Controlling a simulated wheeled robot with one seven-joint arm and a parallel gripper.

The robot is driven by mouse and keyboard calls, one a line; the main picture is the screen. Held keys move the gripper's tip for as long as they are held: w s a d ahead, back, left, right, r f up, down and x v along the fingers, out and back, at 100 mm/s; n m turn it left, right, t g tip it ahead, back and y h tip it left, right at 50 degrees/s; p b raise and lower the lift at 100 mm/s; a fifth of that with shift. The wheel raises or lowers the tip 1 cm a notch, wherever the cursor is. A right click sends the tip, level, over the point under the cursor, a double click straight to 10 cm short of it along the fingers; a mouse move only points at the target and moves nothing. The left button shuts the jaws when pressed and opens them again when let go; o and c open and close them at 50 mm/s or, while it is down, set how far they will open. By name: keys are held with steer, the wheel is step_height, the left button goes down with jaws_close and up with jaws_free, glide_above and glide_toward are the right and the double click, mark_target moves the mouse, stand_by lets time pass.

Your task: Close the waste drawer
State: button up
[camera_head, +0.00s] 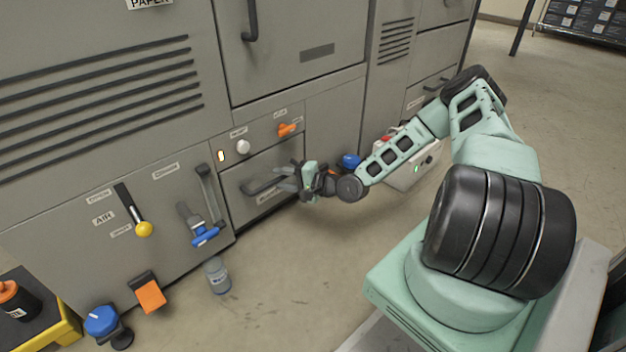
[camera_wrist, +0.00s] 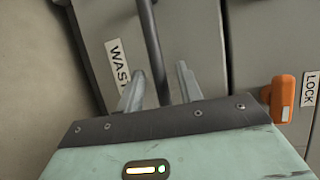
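The waste drawer (camera_head: 236,208) is a grey front low on the machine, with a dark bar handle (camera_head: 258,188) and a label. Its front looks nearly flush with the machine, but I cannot tell how far out it stands. In the wrist view the drawer front (camera_wrist: 196,35) shows a partly hidden "WAST" label (camera_wrist: 117,62). My gripper (camera_head: 284,179) is at the handle's right part. In the wrist view my gripper (camera_wrist: 161,88) is open, its two pale fingers on either side of the dark handle bar (camera_wrist: 150,45). Whether a finger touches the bar is unclear.
An orange lock knob (camera_head: 287,130) sits above the drawer and close beside my gripper in the wrist view (camera_wrist: 284,98). A white knob (camera_head: 243,146) is near it. A blue-handled lever (camera_head: 206,236) is left of the drawer. A bottle (camera_head: 217,276) stands on the floor.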

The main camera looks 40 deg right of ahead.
steer(key=p+v, duration=0.6)
steer(key=v, duration=0.9)
steer(key=shift+s, duration=0.2)
steer(key=shift+d, duration=0.1)
